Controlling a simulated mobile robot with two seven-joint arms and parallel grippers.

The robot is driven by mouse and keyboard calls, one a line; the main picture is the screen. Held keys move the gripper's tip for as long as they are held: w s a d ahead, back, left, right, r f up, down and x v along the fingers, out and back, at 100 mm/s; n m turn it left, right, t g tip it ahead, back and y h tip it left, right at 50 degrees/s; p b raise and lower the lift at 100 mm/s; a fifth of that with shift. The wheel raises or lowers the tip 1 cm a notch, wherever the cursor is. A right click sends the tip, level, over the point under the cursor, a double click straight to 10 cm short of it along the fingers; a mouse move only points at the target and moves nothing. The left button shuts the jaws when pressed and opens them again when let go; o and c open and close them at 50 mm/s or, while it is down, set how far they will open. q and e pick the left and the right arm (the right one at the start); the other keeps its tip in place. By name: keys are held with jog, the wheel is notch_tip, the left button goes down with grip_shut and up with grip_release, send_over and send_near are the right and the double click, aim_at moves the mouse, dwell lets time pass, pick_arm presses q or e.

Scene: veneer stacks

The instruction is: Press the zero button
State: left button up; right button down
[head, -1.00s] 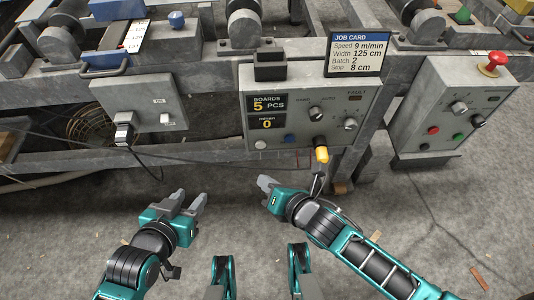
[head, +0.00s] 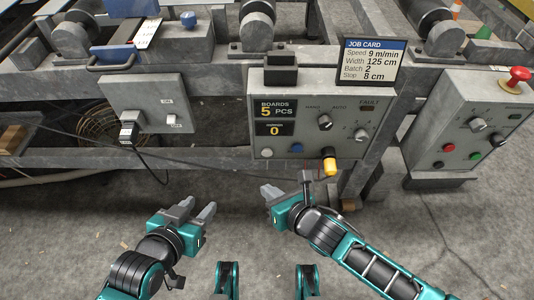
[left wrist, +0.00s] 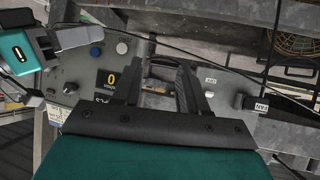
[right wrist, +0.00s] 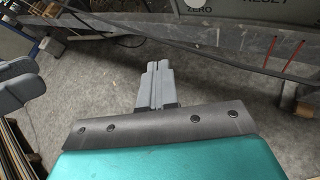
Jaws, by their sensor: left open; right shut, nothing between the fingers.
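The zero button is a white round button (head: 267,153) low on the left of the grey control panel (head: 385,93). My right gripper (head: 270,193) is shut and empty, below the panel and apart from the button. My left gripper (head: 199,209) is open and empty, lower and further left, in front of the floor.
A blue button (head: 296,148) is right of the white one. A yellow-tipped part (head: 330,167) juts from the panel's lower edge. A socket box (head: 146,103) with a plugged cable is at left. A red-knobbed box (head: 470,130) stands at right. Grey floor is open below.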

aim_at(267, 153)
pick_arm(q)
jog(key=shift+w+d+f+b, duration=0.1)
jog(key=shift+d+f+b, duration=0.45)
jog(key=shift+b, duration=0.55)
pick_arm(e)
jog(key=w, duration=0.7)
jog(key=shift+w, duration=0.2)
pick_arm(q)
jog(key=shift+a, duration=0.2)
jog(key=shift+d, duration=0.1)
pick_arm(e)
jog(key=shift+w, duration=0.1)
dwell(0.3)
jog(key=shift+w, duration=0.35)
